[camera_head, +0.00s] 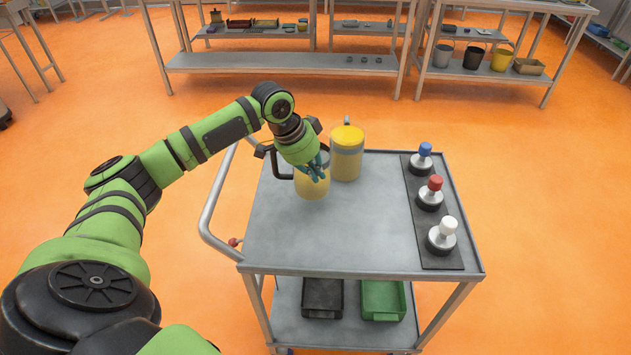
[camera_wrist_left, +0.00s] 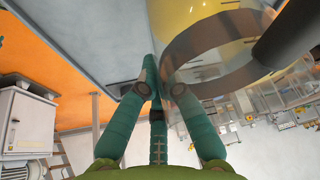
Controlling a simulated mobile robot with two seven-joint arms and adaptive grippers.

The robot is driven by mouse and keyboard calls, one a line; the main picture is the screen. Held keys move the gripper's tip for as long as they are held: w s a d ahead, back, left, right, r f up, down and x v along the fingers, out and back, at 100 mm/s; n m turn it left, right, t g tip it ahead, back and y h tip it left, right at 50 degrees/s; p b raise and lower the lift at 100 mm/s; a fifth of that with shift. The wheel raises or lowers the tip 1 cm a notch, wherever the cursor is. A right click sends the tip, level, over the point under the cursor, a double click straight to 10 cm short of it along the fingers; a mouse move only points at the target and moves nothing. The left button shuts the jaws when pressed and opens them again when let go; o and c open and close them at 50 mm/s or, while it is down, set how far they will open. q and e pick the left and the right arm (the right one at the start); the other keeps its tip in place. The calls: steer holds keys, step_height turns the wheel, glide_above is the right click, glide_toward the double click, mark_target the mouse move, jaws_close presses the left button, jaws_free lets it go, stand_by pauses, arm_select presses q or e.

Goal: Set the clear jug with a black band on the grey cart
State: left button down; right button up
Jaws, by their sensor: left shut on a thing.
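The clear jug (camera_head: 312,187) looks yellowish, with a black handle on its left side in the head view. It is upright at the far left of the grey cart (camera_head: 300,240); I cannot tell whether its base touches the top. In the left wrist view the jug (camera_wrist_left: 229,52) shows a dark see-through band, with its black handle (camera_wrist_left: 290,38) at the right. My left gripper (camera_head: 316,168) comes down from above and is shut on the jug at its rim. Its teal fingers (camera_wrist_left: 160,88) are close together in the wrist view. The gripper hides part of the jug's top. My right gripper is not in view.
A yellow-lidded canister (camera_head: 346,160) stands close to the jug's right. A dark mat (camera_head: 439,262) with blue-, red- and white-topped pieces lies along the cart's right edge. The cart's middle and front are clear. A black bin (camera_head: 322,297) and green bin (camera_head: 383,300) sit below.

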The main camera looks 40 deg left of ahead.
arm_select(q)
steer(key=shift+f+p, duration=0.4)
steer(key=shift+f, duration=1.6)
steer(key=c, duration=1.4)
jaws_free()
steer(key=shift+f, duration=0.1)
steer(key=b+v, duration=0.1)
steer(key=v, duration=1.1)
steer(key=shift+d, duration=0.1)
